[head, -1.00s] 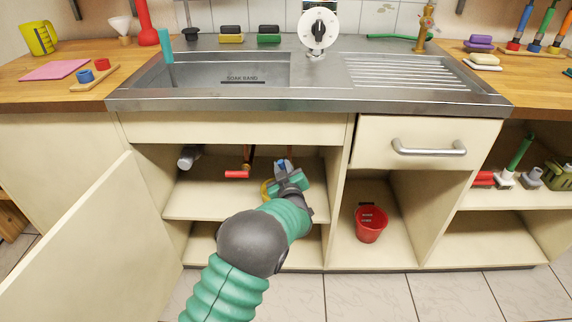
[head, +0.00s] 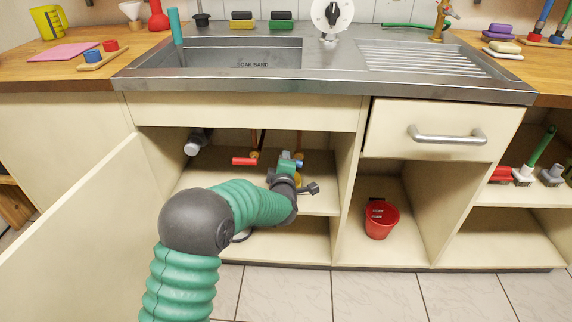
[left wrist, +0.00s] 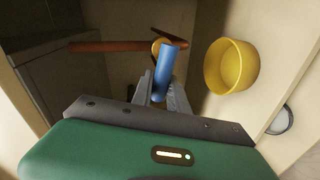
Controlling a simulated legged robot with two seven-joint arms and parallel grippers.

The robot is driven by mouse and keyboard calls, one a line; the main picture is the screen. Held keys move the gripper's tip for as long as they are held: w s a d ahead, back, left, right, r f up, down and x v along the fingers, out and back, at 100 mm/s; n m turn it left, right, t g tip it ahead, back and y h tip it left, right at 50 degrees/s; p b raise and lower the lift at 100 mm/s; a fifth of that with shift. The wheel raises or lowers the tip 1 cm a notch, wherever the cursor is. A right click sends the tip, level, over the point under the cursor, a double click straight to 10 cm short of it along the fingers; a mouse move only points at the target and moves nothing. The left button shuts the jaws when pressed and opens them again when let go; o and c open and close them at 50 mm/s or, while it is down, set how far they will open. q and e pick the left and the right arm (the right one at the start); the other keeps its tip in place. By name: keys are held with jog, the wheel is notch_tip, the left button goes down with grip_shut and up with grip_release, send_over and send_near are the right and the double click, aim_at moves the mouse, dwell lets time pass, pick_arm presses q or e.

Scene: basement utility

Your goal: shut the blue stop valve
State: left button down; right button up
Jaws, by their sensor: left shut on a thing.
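The blue stop valve shows its blue lever (left wrist: 165,70) in the left wrist view, with its upper end near a brass-coloured fitting (left wrist: 160,46) on a copper pipe (left wrist: 110,46). The lever points across the long copper pipe in that picture. My left gripper (left wrist: 161,92) is shut on the lever, one finger on each side. In the head view, my left gripper (head: 286,162) reaches into the open cabinet under the sink. There my own wrist hides most of the valve. My right gripper is not in view.
A red handle (head: 244,161) on another pipe is left of my gripper. A grey-white pipe end (head: 193,147) is farther left. A yellow bowl (left wrist: 231,66) stands close by. The open cabinet door (head: 85,230) is at left; a red bucket (head: 380,219) stands right, beyond a partition.

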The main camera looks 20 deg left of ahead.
pick_arm(q)
jog(key=shift+s+a+f+n+h+b, duration=0.1)
jog(key=shift+f+n+h+b, duration=0.2)
jog(key=shift+f+n+b, duration=0.45)
jog(key=shift+n, duration=0.25)
jog(key=c, duration=1.3)
grip_release()
jog(key=shift+r, duration=0.15)
jog(key=shift+s+r, duration=0.2)
jog(key=shift+s, duration=0.05)
jog(key=p+v, duration=0.6)
jog(key=v, duration=1)
jog(key=shift+f, duration=0.3)
